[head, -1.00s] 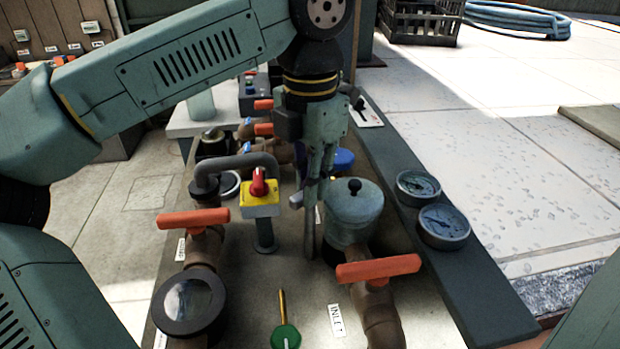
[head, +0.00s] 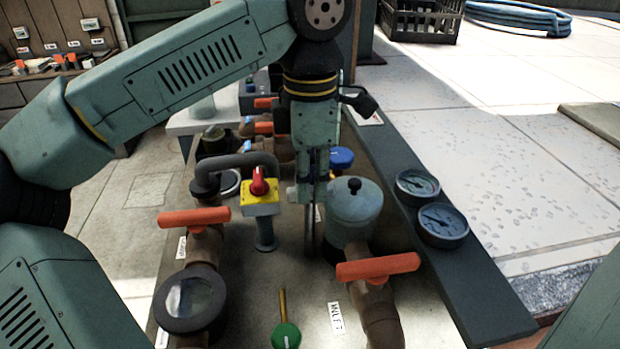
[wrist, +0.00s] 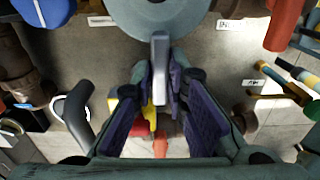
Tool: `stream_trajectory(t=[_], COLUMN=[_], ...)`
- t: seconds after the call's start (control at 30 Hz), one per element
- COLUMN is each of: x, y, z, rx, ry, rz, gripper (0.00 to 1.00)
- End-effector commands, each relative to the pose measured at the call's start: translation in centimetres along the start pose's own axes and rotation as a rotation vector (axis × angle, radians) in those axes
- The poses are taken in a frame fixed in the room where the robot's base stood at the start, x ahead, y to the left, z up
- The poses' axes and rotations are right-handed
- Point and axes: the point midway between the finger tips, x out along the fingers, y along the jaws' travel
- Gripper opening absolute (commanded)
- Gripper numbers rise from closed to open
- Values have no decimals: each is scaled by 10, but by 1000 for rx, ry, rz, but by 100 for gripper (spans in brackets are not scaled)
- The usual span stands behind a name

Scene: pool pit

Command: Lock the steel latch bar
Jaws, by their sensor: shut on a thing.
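The steel latch bar (wrist: 160,62) shows in the wrist view as a short grey bar between the fingertips. My gripper (wrist: 159,80) is shut on it. In the head view my gripper (head: 312,198) points down at the bench, left of the teal lidded pot. A thin grey upright piece (head: 310,235) shows below the fingers, likely the same bar. The fingers hide its upper part, and I cannot tell how its lower end sits.
The teal pot (head: 355,207) stands close to the right of my gripper. A yellow box with a red knob (head: 259,190) stands to its left. Orange-handled valves (head: 378,268) and a green knob (head: 286,336) are nearer. Gauges (head: 442,224) line the right edge.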

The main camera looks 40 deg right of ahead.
Motion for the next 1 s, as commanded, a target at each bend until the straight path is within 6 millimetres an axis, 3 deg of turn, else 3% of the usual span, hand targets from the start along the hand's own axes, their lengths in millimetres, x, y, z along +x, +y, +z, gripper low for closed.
stream_trajectory(t=[0.4, 0.43, 0.7, 1.0], x=[-1, -1, 0, -1], y=[0, 0, 0, 0], z=[1, 1, 0, 0], rx=[9, 9, 8, 7], ry=[-2, -2, -1, 0], rz=[3, 3, 1, 1], gripper=[0, 15, 33, 33])
